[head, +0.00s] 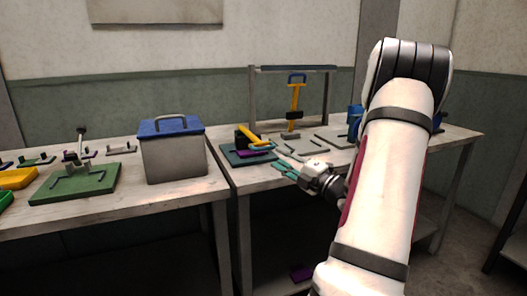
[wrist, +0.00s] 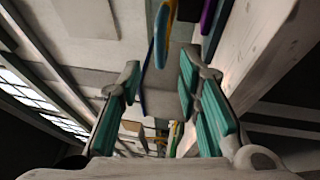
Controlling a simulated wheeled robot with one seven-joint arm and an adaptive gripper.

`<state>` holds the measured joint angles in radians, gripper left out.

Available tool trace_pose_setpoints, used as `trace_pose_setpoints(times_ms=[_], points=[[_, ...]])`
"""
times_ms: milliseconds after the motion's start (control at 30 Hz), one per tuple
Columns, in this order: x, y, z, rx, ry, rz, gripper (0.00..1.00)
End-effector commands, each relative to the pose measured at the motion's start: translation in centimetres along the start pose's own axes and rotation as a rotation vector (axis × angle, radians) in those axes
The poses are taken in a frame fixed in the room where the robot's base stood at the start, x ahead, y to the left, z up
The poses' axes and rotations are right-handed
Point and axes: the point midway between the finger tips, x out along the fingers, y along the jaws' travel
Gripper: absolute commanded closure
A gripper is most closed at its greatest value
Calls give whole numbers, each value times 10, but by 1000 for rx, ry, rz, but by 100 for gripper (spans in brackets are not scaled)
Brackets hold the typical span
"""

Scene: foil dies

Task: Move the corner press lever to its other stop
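The corner press sits on a dark green base (head: 233,158) at the near left corner of the right-hand table. Its yellow lever (head: 249,136) lies low, slanting down to the right from a dark pivot. A blue handle (head: 262,147) is at its end, and a purple piece (head: 243,153) lies under it. My gripper (head: 284,169), with teal fingers, is just right of and below the handle. In the wrist view my gripper (wrist: 160,68) is open, and the blue handle (wrist: 160,40) shows ahead between the fingers, apparently untouched. The purple piece is partly visible at the top.
A second yellow lever (head: 295,97) stands upright under a grey frame (head: 252,95) at the back. Flat grey plates (head: 302,148) lie beside my gripper. A grey box with a blue lid (head: 172,127) stands on the left table, close to the corner press. My arm hides the table's right part.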

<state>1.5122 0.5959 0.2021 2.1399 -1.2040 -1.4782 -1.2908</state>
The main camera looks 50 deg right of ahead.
Motion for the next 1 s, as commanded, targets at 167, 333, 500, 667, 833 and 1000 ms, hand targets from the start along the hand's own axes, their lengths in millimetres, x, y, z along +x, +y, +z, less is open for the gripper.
trace_pose_setpoints(times_ms=[167,333,500,667,833,1000], points=[[36,0,-1,0,3,1,69],[61,0,0,0,1,0,69],[75,0,0,0,0,-1,69],[78,0,0,1,-1,-1,69],[78,0,0,1,-1,-1,69],[78,0,0,1,-1,-1,100]])
